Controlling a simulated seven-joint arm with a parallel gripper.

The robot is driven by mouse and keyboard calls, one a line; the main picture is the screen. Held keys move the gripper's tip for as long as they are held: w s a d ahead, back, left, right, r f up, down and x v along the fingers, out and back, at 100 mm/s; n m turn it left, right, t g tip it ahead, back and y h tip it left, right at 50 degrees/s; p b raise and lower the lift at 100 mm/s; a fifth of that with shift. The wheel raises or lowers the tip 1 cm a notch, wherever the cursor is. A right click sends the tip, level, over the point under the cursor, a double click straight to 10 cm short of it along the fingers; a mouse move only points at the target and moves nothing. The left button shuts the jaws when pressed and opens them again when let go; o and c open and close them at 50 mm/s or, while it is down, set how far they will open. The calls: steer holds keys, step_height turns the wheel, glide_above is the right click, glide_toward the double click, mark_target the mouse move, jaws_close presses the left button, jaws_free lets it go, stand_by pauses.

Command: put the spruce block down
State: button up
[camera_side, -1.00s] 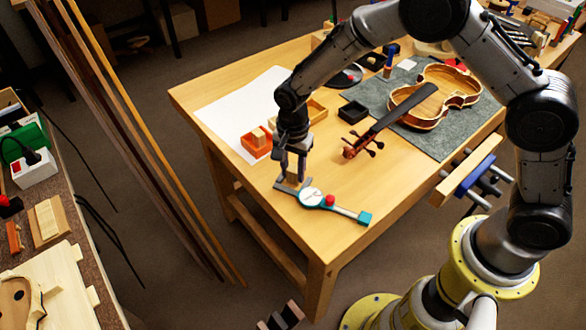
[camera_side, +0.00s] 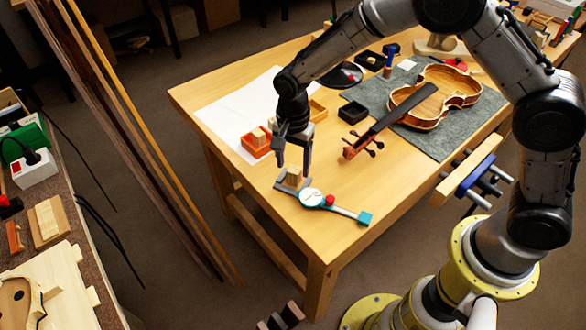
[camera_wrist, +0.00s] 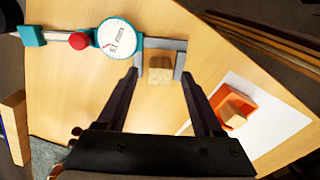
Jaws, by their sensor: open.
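The spruce block (camera_side: 293,175), a small pale wooden cube, sits at the grey jaws of a teal dial gauge (camera_side: 311,197) near the bench's front-left edge. In the wrist view the block (camera_wrist: 160,72) lies between the two gauge jaws, and the round white dial (camera_wrist: 117,38) is left of it. My gripper (camera_side: 292,163) is open, with its fingers above and to either side of the block. In the wrist view its fingertips (camera_wrist: 158,77) are spread wider than the block, with gaps on both sides. Whether the block touches both gauge jaws is unclear.
A black box (camera_side: 352,112) and a violin (camera_side: 440,105) on a grey mat (camera_side: 440,146) lie to the right. Bare bench (camera_side: 330,165) is right of the gauge.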

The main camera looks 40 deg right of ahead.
step_height(320, 180, up, 9)
step_height(320, 180, up, 8)
steer(key=n+t, duration=0.1)
steer(key=n, duration=0.2)
glide_above(293, 171)
steer(key=s+d, duration=0.5)
steer(key=s+d+r+n+t, duration=0.2)
steer(key=s+d+n, duration=0.3)
steer(key=s, duration=0.6)
steer(key=s+d+r+n+t, duration=0.2)
steer(key=s+d+r+n, duration=0.1)
steer(key=s, duration=0.7)
steer(key=shift+s+d+r+n+t, duration=0.3)
steer(key=shift+s+d+n, duration=0.1)
steer(key=shift+d+n, duration=0.55)
steer(key=shift+a, duration=0.1)
